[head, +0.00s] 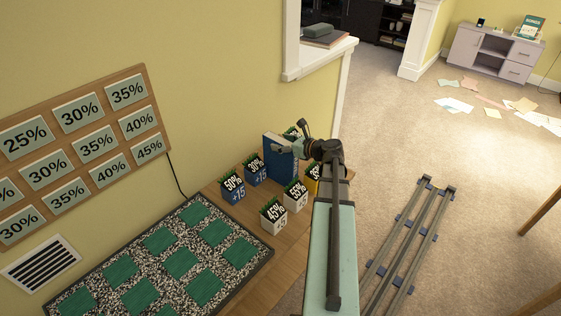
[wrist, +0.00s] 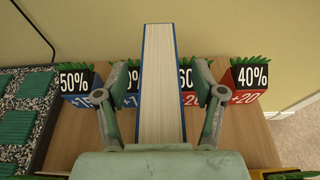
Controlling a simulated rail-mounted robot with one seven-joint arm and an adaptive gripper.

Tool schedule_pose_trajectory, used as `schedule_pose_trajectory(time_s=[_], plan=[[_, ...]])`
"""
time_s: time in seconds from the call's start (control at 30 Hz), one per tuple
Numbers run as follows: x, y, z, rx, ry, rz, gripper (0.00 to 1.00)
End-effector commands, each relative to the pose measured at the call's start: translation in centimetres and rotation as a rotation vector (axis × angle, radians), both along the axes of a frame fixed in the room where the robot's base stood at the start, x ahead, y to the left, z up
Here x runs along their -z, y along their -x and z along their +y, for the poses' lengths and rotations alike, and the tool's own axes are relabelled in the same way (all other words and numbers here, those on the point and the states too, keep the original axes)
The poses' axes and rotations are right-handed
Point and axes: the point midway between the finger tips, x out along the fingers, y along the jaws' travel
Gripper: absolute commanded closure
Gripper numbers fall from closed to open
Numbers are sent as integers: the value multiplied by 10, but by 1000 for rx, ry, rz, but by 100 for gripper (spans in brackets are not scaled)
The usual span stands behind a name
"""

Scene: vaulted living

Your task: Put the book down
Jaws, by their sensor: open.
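A blue book (head: 279,162) with cream pages stands upright on the wooden table (head: 270,258), among small plant boxes. In the wrist view the book (wrist: 161,90) shows its page edges and lies between the two fingers of my gripper (wrist: 160,100). The fingers are open, with a gap on each side of the book. In the head view my gripper (head: 279,148) is at the book's upper part. The book's lower edge is partly hidden in both views.
Several plant boxes with percent labels crowd around the book, such as the 50% box (head: 234,187) and the red 40% box (wrist: 248,83). A speckled board with green squares (head: 160,262) lies on the left. The wall is close behind.

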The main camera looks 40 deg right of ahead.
Motion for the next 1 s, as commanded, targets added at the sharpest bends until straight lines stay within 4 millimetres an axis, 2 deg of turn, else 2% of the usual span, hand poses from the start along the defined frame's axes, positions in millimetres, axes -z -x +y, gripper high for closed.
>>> schedule_pose_trajectory(time_s=[0.07,0.1,0.27,0.3,0.73,1.0], plan=[[0,0,0,0,0,0,31],[0,1,0,0,0,0,38],[0,1,0,0,0,0,95],[0,1,0,0,0,0,100],[-3,1,0,0,0,-2,100],[-19,1,0,0,0,-4,100]])
